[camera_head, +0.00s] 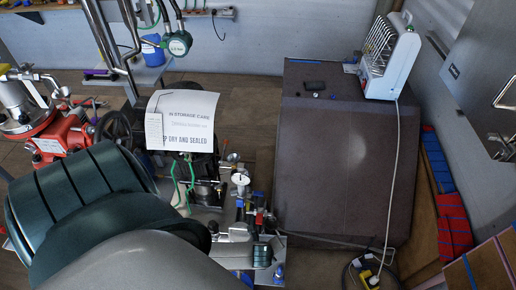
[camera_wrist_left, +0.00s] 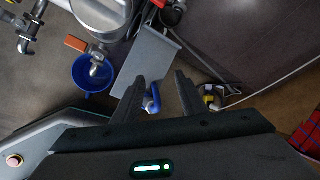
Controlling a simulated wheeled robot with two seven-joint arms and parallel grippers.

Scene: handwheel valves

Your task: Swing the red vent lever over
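In the left wrist view a short red-orange lever handle (camera_wrist_left: 76,43) sits beside a metal fitting, at upper left. A small red part (camera_head: 259,219) shows among the pipe fittings in the head view; I cannot tell if it is the same lever. My left gripper (camera_wrist_left: 160,84) is open, its two dark fingers apart and clear of the red-orange handle, which lies up and to their left. A blue lever handle (camera_wrist_left: 152,98) appears between the fingers, seemingly beyond them and not gripped. My right gripper is in neither view.
A blue bucket (camera_wrist_left: 88,76) and a grey plate (camera_wrist_left: 146,58) lie under the fittings. A large brown box (camera_head: 345,165) stands right, with a white heater (camera_head: 391,55) on it. A paper sign (camera_head: 183,120) covers part of the machinery. A cable and yellow plug (camera_head: 366,276) lie on the floor.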

